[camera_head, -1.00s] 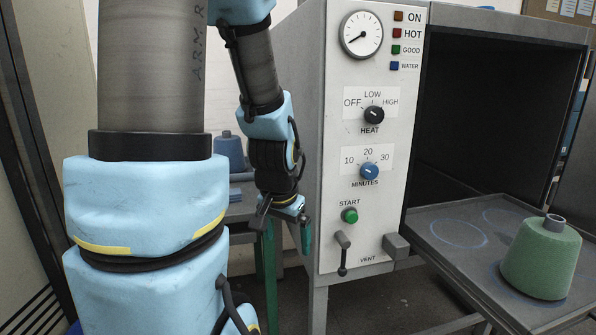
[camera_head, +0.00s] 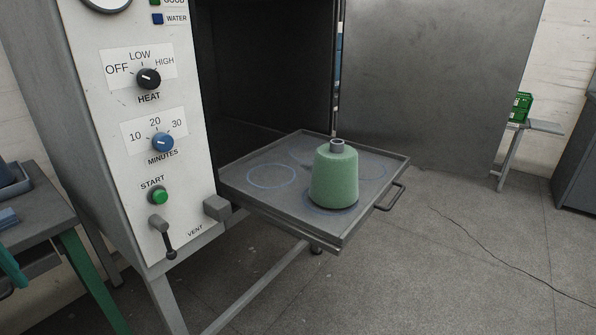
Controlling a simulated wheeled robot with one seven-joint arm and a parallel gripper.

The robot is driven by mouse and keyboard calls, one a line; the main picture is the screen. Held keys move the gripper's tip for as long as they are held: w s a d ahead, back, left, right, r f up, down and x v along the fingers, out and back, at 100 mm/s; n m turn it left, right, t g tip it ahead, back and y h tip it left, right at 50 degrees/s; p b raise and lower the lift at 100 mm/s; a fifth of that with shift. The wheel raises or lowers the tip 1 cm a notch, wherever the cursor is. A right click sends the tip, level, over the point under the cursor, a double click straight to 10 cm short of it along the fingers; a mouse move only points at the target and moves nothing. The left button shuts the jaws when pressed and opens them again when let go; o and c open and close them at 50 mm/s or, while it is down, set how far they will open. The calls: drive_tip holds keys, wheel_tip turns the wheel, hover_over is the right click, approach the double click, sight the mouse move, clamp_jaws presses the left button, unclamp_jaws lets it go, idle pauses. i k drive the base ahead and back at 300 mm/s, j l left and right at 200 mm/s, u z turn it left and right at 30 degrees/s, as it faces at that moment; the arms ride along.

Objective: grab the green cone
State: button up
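The green cone (camera_head: 335,178) stands upright on the pulled-out tray (camera_head: 237,187) of the oven-like cabinet. A short grey tube end shows at its top. It stands on the front part of the tray, over one of the marked circles. The other marked circles on the tray are empty. My gripper is out of the picture; a sliver of teal-green at the left edge is too cropped to identify for sure. Nothing is touching the cone.
The cabinet's control panel (camera_head: 150,130) with knobs, a green start button and a vent lever stands left of the tray. The tray has a handle (camera_head: 391,196) at its right. A grey table (camera_head: 45,215) is at the left. A small bench (camera_head: 541,126) stands far right.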

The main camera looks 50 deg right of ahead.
sight(334, 183)
drive_tip(key=k+l+u, duration=0.15)
drive_tip(key=l+u, duration=0.2)
drive_tip(key=k+l+u, duration=0.15)
drive_tip(key=u, duration=0.25)
drive_tip(key=k+l+u, duration=0.2)
drive_tip(key=u, duration=0.15)
drive_tip(key=k+l+u, duration=0.1)
drive_tip(key=k+l, duration=0.25)
drive_tip(key=k+l+u, duration=0.1)
drive_tip(key=k+l, duration=0.2)
drive_tip(key=k, duration=0.25)
drive_tip(key=k+l+u, duration=0.1)
drive_tip(key=k+l, duration=0.15)
drive_tip(key=k, duration=0.25)
drive_tip(key=k+l+u, duration=0.1)
drive_tip(key=k+l, duration=0.15)
drive_tip(key=k, duration=0.2)
